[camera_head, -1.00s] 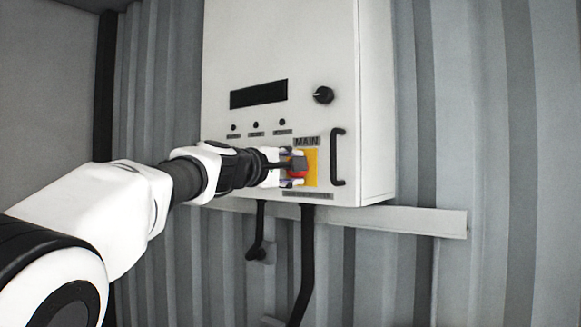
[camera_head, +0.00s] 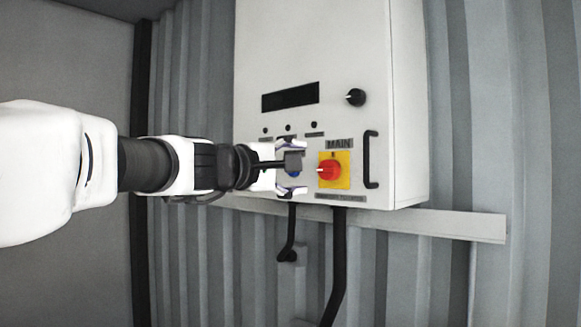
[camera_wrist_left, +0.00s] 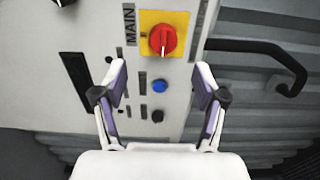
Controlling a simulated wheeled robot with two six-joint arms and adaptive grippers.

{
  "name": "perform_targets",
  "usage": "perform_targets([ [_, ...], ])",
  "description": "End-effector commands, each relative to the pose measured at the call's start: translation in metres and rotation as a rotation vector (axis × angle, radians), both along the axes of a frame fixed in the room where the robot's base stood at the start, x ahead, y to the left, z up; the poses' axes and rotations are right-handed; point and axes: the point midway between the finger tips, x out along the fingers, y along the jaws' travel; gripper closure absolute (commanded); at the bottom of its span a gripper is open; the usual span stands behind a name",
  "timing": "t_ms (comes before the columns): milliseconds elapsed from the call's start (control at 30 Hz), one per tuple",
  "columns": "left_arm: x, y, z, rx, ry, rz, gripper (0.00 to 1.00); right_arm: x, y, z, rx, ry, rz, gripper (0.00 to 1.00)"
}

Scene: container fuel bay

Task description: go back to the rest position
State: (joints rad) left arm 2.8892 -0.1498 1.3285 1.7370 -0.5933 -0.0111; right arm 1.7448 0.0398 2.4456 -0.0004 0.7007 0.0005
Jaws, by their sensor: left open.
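My left gripper (camera_head: 291,168) is open and empty in front of the white control cabinet (camera_head: 350,70). It also shows in the left wrist view (camera_wrist_left: 160,84), its two fingers spread with purple inner pads. The red rotary MAIN switch (camera_head: 328,170) on its yellow plate (camera_head: 335,157) is just right of the gripper in the head view and apart from it. In the left wrist view the red switch (camera_wrist_left: 162,40) lies beyond the fingertips, free of them. A blue button (camera_wrist_left: 160,86) and a black button (camera_wrist_left: 157,116) show between the fingers. My right gripper is not in view.
The cabinet has a dark display (camera_head: 290,97), a black knob (camera_head: 356,97) and a black handle (camera_head: 371,159). Black cables (camera_head: 338,260) hang below it past a grey rail (camera_head: 450,223). Corrugated wall stands behind.

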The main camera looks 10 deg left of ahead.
Motion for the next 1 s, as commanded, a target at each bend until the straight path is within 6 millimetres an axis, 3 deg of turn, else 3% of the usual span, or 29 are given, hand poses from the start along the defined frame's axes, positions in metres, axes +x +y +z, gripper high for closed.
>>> perform_targets([
  [200, -0.015, 0.010, 0.000, 0.000, 0.000, -0.001, 0.29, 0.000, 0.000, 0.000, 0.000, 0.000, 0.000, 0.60],
  [567, -0.015, 0.010, 0.000, 0.001, 0.001, -0.001, 0.29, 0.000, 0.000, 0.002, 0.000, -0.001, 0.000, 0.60],
  [667, -0.007, 0.010, -0.013, 0.000, 0.021, 0.000, 0.29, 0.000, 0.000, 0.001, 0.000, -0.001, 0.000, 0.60],
  [767, 0.017, 0.012, -0.054, -0.004, 0.090, 0.001, 0.29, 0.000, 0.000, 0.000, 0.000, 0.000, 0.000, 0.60],
  [867, 0.050, 0.019, -0.128, -0.016, 0.209, 0.006, 0.29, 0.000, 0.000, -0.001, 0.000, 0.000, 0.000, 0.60],
  [1000, 0.072, 0.030, -0.255, 0.003, 0.412, 0.013, 0.29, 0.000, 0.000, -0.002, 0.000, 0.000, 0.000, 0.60],
])
